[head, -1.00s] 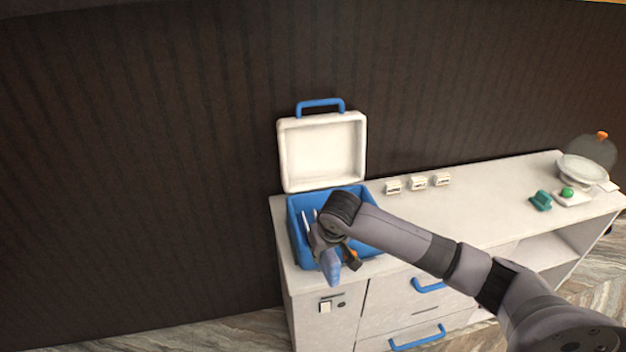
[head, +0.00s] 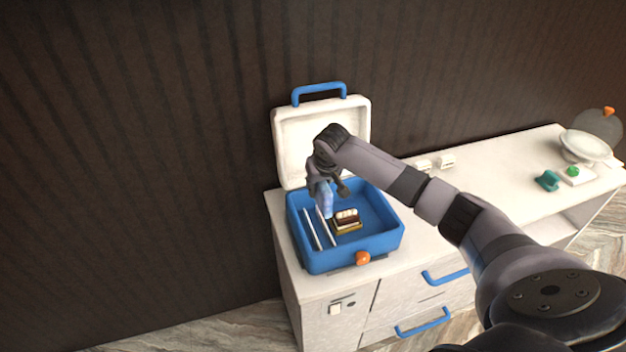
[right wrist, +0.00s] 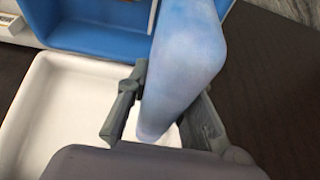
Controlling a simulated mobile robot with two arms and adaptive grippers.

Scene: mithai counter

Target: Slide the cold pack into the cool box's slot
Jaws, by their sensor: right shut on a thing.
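The cold pack (head: 326,199) is a pale, mottled blue slab, also large in the right wrist view (right wrist: 187,60). My right gripper (head: 325,184) is shut on it, with a finger on each side in the right wrist view. The pack points down over the rear left part of the open blue cool box (head: 360,250). Two thin white dividers (head: 311,230) stand side by side in the box's left part, with a narrow slot between them. The pack's lower end is close to the right divider's far end; I cannot tell whether they touch. My left gripper is out of view.
The white lid (head: 290,135) stands open behind the box. A brown and white sweet (head: 346,219) lies in the box right of the dividers. An orange latch (head: 362,258) is on the front. Small cards (head: 447,161), a teal item (head: 547,181) and a scale (head: 586,147) stand right.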

